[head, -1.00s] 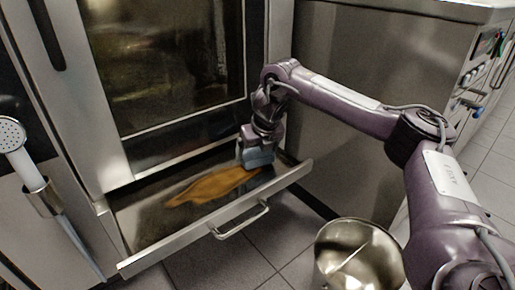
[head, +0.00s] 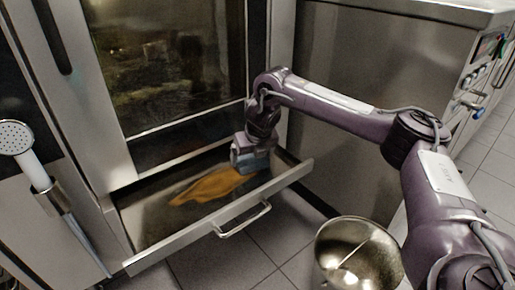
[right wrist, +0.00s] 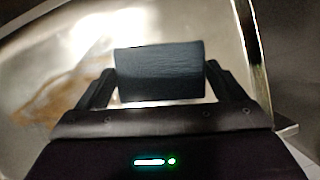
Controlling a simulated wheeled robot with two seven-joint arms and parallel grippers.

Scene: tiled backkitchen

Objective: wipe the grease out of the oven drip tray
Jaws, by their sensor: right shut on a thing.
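The oven drip tray (head: 150,228) is a shallow metal drawer pulled out below the oven door. An orange-brown grease patch (head: 208,188) lies across the middle of its floor; part of it shows blurred in the right wrist view (right wrist: 75,90). My right gripper (head: 252,162) is down inside the tray at its right end. It is shut on a dark blue-grey cloth or pad (right wrist: 160,72), which sits at the right end of the grease. Whether the pad touches the tray floor is hard to tell. My left gripper is not in view.
The oven door (head: 180,75) stands shut behind the tray. The tray's front handle (head: 243,220) sticks out. A metal bucket (head: 340,232) stands on the floor at front right. A spray head (head: 15,137) hangs at left. A steel cabinet (head: 345,80) borders the right.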

